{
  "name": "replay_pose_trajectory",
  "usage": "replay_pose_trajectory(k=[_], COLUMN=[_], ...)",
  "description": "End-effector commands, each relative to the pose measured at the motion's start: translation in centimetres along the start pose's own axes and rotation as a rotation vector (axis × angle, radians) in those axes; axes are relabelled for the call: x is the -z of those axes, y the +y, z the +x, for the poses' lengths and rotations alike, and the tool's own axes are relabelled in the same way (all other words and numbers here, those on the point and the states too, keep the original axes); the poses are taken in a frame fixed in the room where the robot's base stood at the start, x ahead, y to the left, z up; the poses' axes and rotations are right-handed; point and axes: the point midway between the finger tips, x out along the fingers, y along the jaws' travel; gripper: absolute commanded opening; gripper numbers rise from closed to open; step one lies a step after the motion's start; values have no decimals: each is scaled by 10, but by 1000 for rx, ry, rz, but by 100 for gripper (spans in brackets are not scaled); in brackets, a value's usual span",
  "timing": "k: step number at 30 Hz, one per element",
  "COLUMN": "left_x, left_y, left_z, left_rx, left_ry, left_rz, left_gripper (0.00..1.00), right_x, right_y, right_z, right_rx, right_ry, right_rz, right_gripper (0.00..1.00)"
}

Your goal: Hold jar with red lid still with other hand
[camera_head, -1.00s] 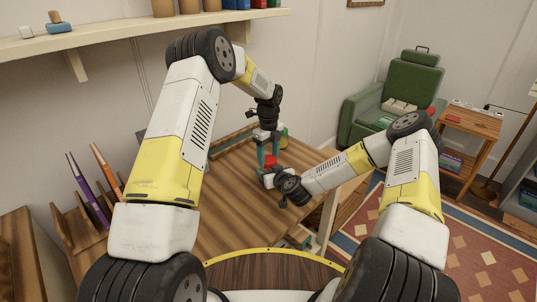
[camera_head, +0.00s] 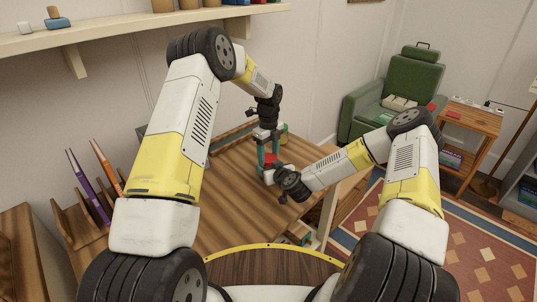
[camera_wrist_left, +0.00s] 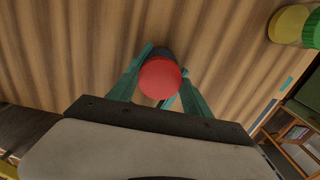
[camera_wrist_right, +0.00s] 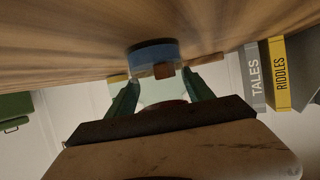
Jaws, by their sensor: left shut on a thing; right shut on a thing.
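The jar with the red lid (camera_head: 271,160) stands on the wooden table, mostly hidden by my grippers in the head view. Its red lid (camera_wrist_left: 160,79) faces the camera in the left wrist view. My left gripper (camera_head: 268,148) reaches down from above, its teal fingers on either side of the jar, shut on it. My right gripper (camera_wrist_right: 163,90) comes in low from the right, shut on the jar's body. The right wrist view is upside down and shows the jar's clear body and blue bottom (camera_wrist_right: 153,54) against the table.
A yellow jar with a green lid (camera_wrist_left: 290,24) stands behind. The table (camera_head: 235,205) is clear toward the front. A rack with purple and orange items (camera_head: 90,190) is at left. Books (camera_wrist_right: 278,75) show in the right wrist view. A green armchair (camera_head: 405,95) is beyond.

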Motion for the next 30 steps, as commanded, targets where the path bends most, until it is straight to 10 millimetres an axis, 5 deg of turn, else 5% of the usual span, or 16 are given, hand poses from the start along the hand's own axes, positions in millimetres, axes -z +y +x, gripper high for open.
replay_pose_trajectory(k=[9, 20, 29, 30], left_x=[0, 0, 0, 0], left_y=[0, 0, 0, 0], left_z=[4, 4, 4, 4], left_rx=[0, 0, -1, -1], left_ry=[0, 1, -1, -1], left_rz=[31, 567, 593, 593], left_gripper=[14, 14, 14, 63], right_x=[0, 0, 0, 0], right_y=[0, 0, 0, 0], right_z=[0, 0, 0, 0], right_rx=[0, 0, -1, -1], right_ry=[1, 0, 0, 0], right_rz=[0, 0, 0, 0], right_gripper=[0, 0, 0, 0])
